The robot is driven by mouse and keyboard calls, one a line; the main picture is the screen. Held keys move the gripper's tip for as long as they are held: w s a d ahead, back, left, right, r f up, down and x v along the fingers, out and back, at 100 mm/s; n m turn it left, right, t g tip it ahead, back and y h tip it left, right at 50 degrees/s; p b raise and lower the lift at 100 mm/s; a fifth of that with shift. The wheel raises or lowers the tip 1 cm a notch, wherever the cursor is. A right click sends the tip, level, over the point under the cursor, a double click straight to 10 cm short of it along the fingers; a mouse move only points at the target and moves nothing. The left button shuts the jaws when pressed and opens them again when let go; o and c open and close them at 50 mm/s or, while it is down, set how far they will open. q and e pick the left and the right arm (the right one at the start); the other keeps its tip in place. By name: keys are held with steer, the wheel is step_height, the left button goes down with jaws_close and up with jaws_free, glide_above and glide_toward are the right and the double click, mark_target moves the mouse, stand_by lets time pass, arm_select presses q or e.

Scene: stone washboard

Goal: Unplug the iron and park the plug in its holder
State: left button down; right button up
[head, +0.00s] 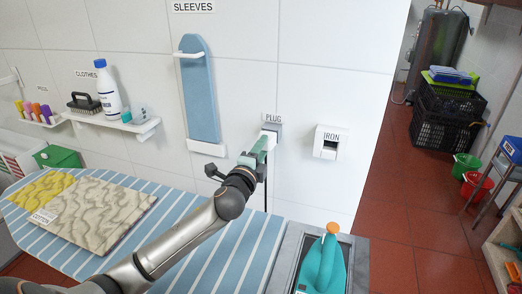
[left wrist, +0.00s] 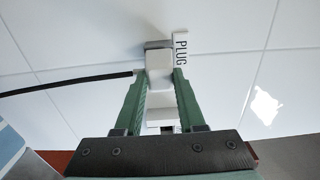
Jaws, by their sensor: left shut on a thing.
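My left gripper (head: 262,150) reaches the wall under the PLUG label (head: 272,117). In the left wrist view its green fingers (left wrist: 160,80) are shut on the white plug (left wrist: 159,67). The plug is at the grey holder (left wrist: 158,45) beside that label; whether it is fully seated I cannot tell. Its black cord (left wrist: 70,82) leads off to one side and hangs down in the head view. The white box labelled IRON (head: 330,142), with a dark opening, is on the wall to the right, apart from the gripper. The teal iron (head: 325,265) with an orange knob rests at the lower right.
A blue sleeve board (head: 201,95) hangs on the wall left of the gripper. A shelf (head: 115,125) holds a bottle and brush. A folded cloth (head: 85,215) lies on the blue striped board (head: 225,250) below my arm. The wall between the PLUG and IRON fixtures is clear.

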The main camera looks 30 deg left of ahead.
arm_select(q)
steer(key=shift+w+a+r, duration=0.1)
steer(key=shift+w, duration=0.35)
steer(key=shift+c, duration=2.1)
jaws_free()
steer(key=shift+s, duration=0.1)
steer(key=b+v, duration=0.1)
steer(key=v, duration=1.1)
steer(key=shift+s, duration=0.15)
